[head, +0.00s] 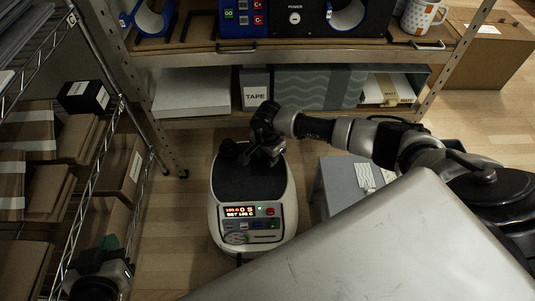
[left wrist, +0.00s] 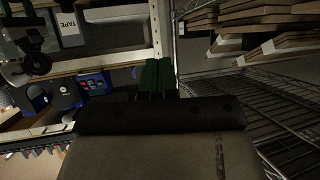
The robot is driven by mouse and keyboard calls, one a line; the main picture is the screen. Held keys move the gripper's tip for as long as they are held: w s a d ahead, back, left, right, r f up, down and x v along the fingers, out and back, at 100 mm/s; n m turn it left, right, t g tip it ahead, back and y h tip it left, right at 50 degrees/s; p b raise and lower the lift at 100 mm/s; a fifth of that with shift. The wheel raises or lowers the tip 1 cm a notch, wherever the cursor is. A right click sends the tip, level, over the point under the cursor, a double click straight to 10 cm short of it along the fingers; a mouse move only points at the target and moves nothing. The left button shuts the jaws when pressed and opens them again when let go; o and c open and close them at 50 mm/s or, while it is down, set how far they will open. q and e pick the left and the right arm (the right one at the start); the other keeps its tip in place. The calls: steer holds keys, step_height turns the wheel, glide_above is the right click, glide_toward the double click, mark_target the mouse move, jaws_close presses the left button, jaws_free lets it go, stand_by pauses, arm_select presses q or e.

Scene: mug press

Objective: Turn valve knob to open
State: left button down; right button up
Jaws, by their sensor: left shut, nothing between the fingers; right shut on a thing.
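A white press with a black top (head: 250,185) stands low in the middle of the head view, its lit red display (head: 240,211) facing me. A dark round part (head: 228,150) sits at its far end. My right gripper (head: 270,157) reaches down at the press's far end. It is shut on a dark part there; dark shapes merge, so I cannot tell whether this is the valve knob. My left gripper (head: 108,243) is at the lower left, away from the press. Its green fingers (left wrist: 157,77) are shut and empty.
A wire rack with cardboard boxes (head: 125,165) stands at left. Behind the press is a shelf (head: 290,120) with a TAPE box (head: 254,90); a patterned mug (head: 422,17) stands above. A grey box (head: 345,180) is right of the press. Floor shows on the press's left.

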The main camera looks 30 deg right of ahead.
steer(key=shift+r+m, duration=0.1)
steer(key=shift+m, duration=0.8)
steer(key=m+p, duration=0.1)
steer(key=m, duration=0.2)
arm_select(q)
steer(key=s+a+f+g+y+p, duration=0.1)
steer(key=s+a+f+g, duration=0.1)
steer(key=s+f+g, duration=0.2)
steer(key=shift+s+a+g+y, duration=0.25)
steer(key=shift+s+g+y, duration=0.05)
steer(key=shift+s+g, duration=0.7)
arm_select(e)
steer(key=shift+m, duration=1.5)
steer(key=o, duration=0.9)
